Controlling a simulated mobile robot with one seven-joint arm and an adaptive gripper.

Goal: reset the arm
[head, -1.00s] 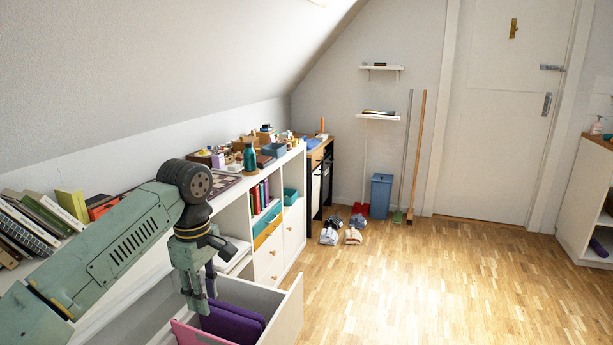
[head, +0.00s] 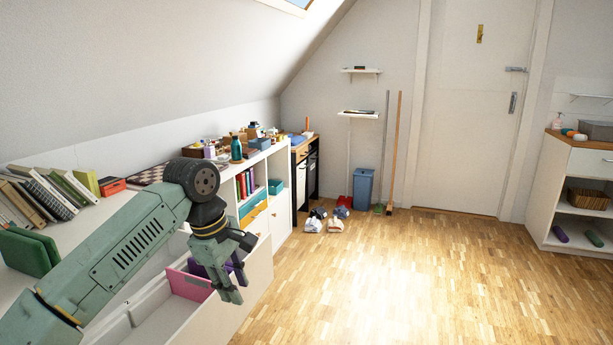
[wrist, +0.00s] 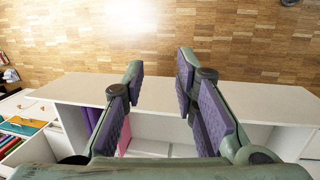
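My gripper (head: 233,283) hangs from my green arm, pointing down by the front panel of the open white drawer (head: 232,308). The wrist view shows my gripper (wrist: 160,82) with its two purple-padded fingers apart and nothing between them. Below it there, the drawer's white front edge (wrist: 85,88) runs across the picture, with wooden floor beyond. Inside the drawer are a pink panel (head: 190,285) and a purple item, partly hidden by my gripper. The purple item also shows at the left in the wrist view (wrist: 92,118).
The white cabinet top carries books (head: 45,190), a green box (head: 28,250), a chessboard (head: 152,174) and a teal bottle (head: 236,150). Shoes (head: 324,222) and a blue bin (head: 363,188) stand at the back. The wooden floor (head: 390,290) to the right is clear.

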